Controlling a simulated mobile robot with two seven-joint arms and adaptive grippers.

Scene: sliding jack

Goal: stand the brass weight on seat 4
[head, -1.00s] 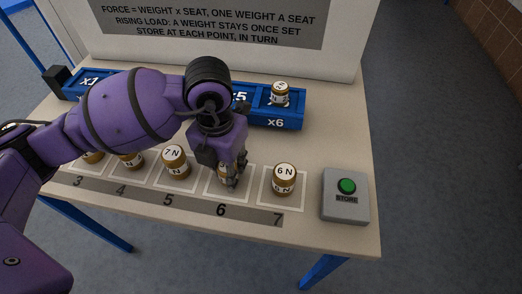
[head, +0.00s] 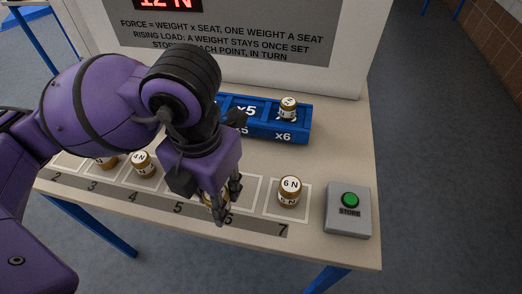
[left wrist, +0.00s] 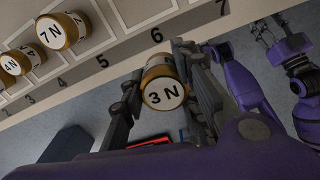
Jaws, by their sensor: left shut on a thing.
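The brass weight marked 3 N (left wrist: 164,88) is between the fingers of my left gripper (left wrist: 165,100), its label facing the wrist camera. In the head view my left gripper (head: 222,207) is shut on this weight (head: 211,201) over the front of the table, near printed number 6. The blue seat rail (head: 262,133) lies behind, with the x5 and x6 marks showing. The x4 seat is hidden behind my arm. A small brass weight (head: 288,108) stands on seat x6. A purple arm shows at the right of the left wrist view; its gripper's opening is unclear.
A 7 N weight (left wrist: 62,31) shows in the left wrist view. A grey STORE box (head: 348,211) with green button is at the right. A board (head: 225,35) stands behind.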

